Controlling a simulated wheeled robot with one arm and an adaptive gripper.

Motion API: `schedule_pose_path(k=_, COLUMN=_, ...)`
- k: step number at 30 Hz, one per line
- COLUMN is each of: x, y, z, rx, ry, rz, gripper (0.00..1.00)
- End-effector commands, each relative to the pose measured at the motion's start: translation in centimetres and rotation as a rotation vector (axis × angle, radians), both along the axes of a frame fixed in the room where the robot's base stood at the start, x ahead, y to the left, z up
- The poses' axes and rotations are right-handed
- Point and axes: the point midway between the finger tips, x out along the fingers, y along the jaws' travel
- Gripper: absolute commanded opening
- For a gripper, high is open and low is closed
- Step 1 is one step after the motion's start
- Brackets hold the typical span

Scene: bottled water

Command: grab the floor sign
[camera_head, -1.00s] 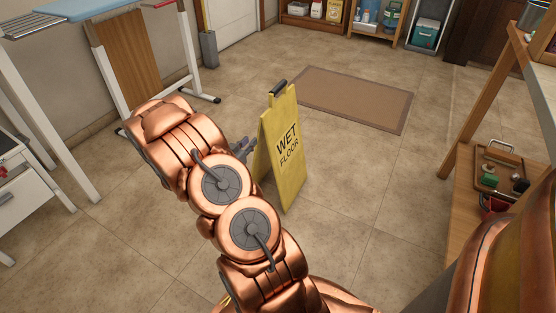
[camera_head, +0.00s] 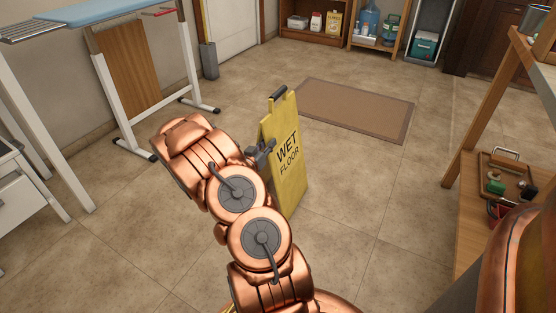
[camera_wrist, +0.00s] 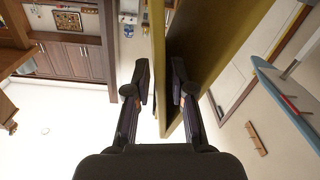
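The floor sign (camera_head: 287,160) is a yellow folding board marked "WET FLOOR" with a dark handle on top. It stands upright on the tiles in the middle of the head view. My gripper (camera_head: 263,152) is at the sign's left edge, partly hidden by my arm. In the wrist view my gripper (camera_wrist: 163,85) is open, one dark finger on each side. One yellow panel of the sign (camera_wrist: 159,40) reaches between the fingers; the other panel slants behind the right finger. I cannot tell whether either finger touches the sign.
A brown mat (camera_head: 353,108) lies behind the sign. An ironing board (camera_head: 105,8) and a white drawer unit (camera_head: 22,205) stand at left. A wooden shelf table (camera_head: 480,215) with a tray is at right. The floor around the sign is clear.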

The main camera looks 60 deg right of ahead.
Motion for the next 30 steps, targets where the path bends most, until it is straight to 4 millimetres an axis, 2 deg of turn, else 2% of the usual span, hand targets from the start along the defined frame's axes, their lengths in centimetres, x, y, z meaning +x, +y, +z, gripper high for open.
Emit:
schedule_pose_path(k=7, x=0.0, y=-1.0, z=-0.1, rx=0.000, ry=-0.002, rz=-0.002, gripper=0.23)
schedule_pose_path(k=19, x=0.3, y=-4.9, z=-0.1, rx=0.000, ry=-0.001, rz=-0.002, gripper=0.23)
schedule_pose_path(k=30, x=0.4, y=-5.6, z=0.0, rx=0.001, ry=-0.001, rz=0.000, gripper=0.23)
